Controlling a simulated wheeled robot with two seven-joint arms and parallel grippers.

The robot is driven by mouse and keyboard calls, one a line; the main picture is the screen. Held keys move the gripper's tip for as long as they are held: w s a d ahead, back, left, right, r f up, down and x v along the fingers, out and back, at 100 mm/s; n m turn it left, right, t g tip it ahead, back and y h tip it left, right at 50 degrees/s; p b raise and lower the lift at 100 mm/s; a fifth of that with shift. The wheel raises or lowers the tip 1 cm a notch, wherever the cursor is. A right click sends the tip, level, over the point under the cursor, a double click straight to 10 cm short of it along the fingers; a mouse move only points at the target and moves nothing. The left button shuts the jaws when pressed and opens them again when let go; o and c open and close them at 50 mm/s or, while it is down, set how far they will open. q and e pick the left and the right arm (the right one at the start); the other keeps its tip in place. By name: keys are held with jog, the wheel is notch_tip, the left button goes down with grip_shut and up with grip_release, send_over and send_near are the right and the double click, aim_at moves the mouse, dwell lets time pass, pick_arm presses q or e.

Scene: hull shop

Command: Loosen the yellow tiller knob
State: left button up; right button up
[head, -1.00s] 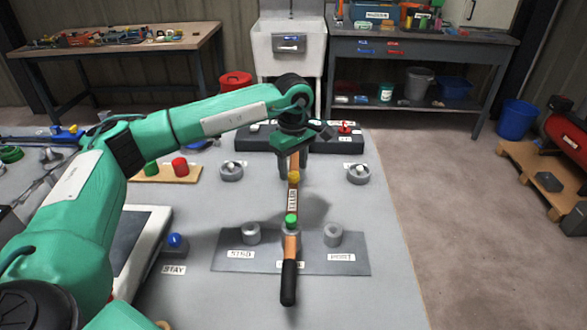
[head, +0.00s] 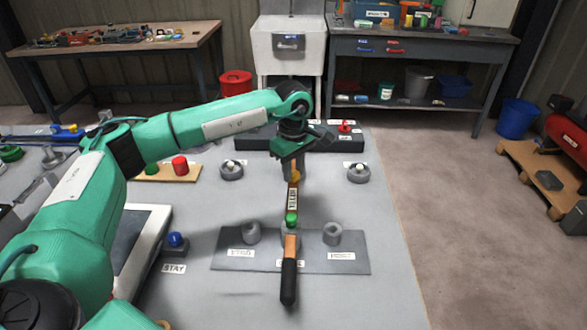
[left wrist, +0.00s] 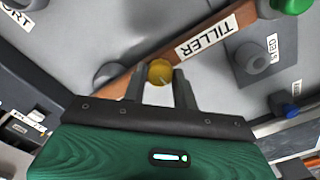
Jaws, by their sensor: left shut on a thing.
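The yellow tiller knob (head: 296,177) sits on the wooden tiller (head: 290,245), which carries a TILLER label and ends in a black grip toward me. My left gripper (head: 294,174) comes down over the knob from above and is shut on it. In the left wrist view the knob (left wrist: 160,72) shows between the two grey fingers (left wrist: 160,84). The fingers partly hide the knob in the head view. A green knob (head: 291,219) sits nearer on the same tiller. My right gripper is not in view.
A grey plate (head: 350,264) with two grey posts (head: 251,233) (head: 332,234) lies around the tiller's near part. Round grey fittings (head: 231,170) (head: 358,173) stand left and right. A red knob (head: 180,166) and a blue knob (head: 175,240) are at left. The bench's right side is clear.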

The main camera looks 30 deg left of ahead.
pick_arm(q)
jog(key=n, duration=0.3)
jog(key=shift+b, duration=0.3)
jog(key=shift+n, duration=1.9)
jog(key=n, duration=0.8)
jog(key=shift+r, duration=0.1)
jog(key=shift+n, duration=1.1)
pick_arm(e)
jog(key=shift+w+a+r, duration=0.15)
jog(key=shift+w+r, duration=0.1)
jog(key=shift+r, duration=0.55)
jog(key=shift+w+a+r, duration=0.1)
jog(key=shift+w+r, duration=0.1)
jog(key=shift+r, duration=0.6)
